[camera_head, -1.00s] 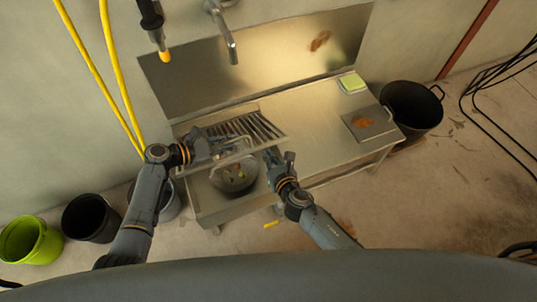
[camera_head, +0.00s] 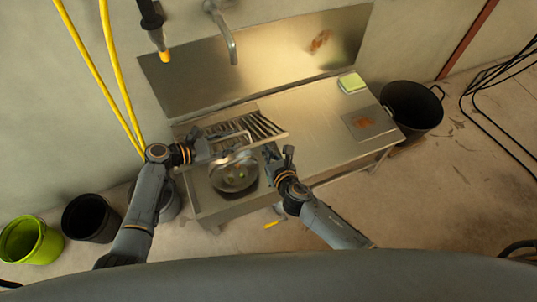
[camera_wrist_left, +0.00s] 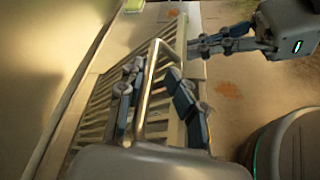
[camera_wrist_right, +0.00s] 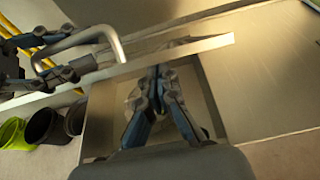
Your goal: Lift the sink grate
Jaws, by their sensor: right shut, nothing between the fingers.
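The sink grate (camera_head: 262,124), a slatted metal panel with a bar handle (camera_wrist_left: 148,95), sits over the left part of the steel sink table. In the right wrist view the grate's edge (camera_wrist_right: 190,50) is above the open basin (camera_wrist_right: 205,95). My left gripper (camera_wrist_left: 153,100) has its fingers on both sides of the handle and appears shut on it. My right gripper (camera_wrist_right: 160,75) is shut and empty, near the grate's front edge; whether it touches is unclear. It also shows in the head view (camera_head: 270,152).
A sponge (camera_head: 351,82) and a square rusty plate (camera_head: 369,123) lie on the right of the counter. A faucet (camera_head: 221,30) hangs above. Buckets, like the lime one (camera_head: 30,240), stand on the floor.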

